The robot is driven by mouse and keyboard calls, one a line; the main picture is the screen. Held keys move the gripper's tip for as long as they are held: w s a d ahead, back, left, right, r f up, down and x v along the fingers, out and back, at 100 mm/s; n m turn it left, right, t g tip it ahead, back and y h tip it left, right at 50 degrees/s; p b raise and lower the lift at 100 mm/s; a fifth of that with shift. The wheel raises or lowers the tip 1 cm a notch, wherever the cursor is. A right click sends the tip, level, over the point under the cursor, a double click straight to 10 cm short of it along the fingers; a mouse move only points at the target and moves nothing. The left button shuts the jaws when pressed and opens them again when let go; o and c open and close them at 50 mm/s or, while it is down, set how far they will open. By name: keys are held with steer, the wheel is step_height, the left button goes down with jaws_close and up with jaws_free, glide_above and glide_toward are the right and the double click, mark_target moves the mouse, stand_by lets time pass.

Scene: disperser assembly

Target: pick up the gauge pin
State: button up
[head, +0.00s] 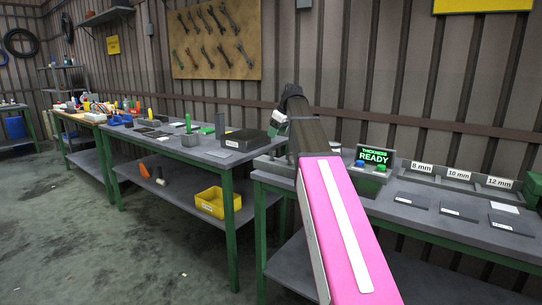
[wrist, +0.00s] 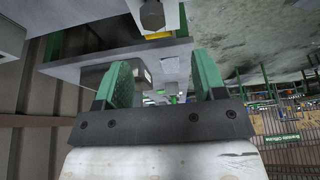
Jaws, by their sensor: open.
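I cannot pick out the gauge pin for certain in either view. A short dark grey cylinder (wrist: 152,14) shows at the top of the wrist view, beyond my fingertips; I cannot tell whether it is the pin. My gripper (wrist: 160,64) is open, with its two green fingers wide apart and nothing held between them. In the head view my arm reaches up and away over the gap between two benches, and its dark end hides what lies behind it. The fingers are not clear there.
The right bench (head: 456,228) holds a "THICKNESS READY" display (head: 374,156), bins marked 8, 10 and 12 mm (head: 459,175), and dark plates (head: 459,210). The middle bench (head: 170,142) holds a dark box (head: 246,140) and an upright green piece (head: 188,122). A yellow bin (head: 217,203) sits below.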

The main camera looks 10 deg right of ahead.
mark_target(272, 150)
steer(key=x, duration=0.5)
steer(key=shift+d+f, duration=0.1)
steer(key=shift+d+x, duration=0.2)
steer(key=shift+x, duration=1.1)
steer(key=shift+d+x, duration=0.2)
steer(key=shift+x, duration=1.1)
steer(key=shift+f, duration=0.1)
steer(key=shift+c, duration=0.3)
steer(key=c, duration=1.1)
